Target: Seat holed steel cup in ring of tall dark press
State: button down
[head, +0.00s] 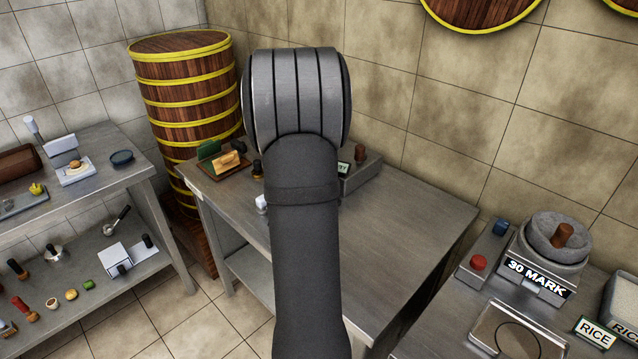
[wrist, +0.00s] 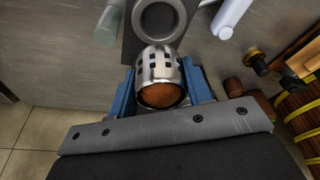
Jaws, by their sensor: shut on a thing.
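The holed steel cup (wrist: 158,62) is a shiny cylinder with rows of dark openings; a brown round surface shows at its near end. My gripper (wrist: 160,80) is shut on it, one blue finger on each side. Just beyond the cup in the wrist view is a dark plate with a pale grey ring (wrist: 158,20), which looks like the ring of the press; its upper part is cut off by the frame edge. The cup appears apart from the ring, though the gap is hard to judge. In the head view my arm hides the gripper, cup and ring.
In the wrist view a greenish cylinder (wrist: 110,22) and a white cylinder (wrist: 232,16) flank the ring. In the head view the middle steel table (head: 405,215) has free room at right; a wooden tray (head: 222,163) lies at its back left, beside a steamer tower (head: 188,88).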

jog(key=shift+w+a+r, duration=0.15)
jog(key=shift+a+r, duration=0.1)
jog(key=shift+a, duration=0.05)
jog(key=shift+f, duration=2.5)
jog(key=shift+f, duration=0.1)
jog(key=shift+f, duration=1.6)
jog(key=shift+f, duration=0.4)
jog(key=shift+r, duration=0.4)
jog(key=shift+f, duration=0.55)
dwell(0.6)
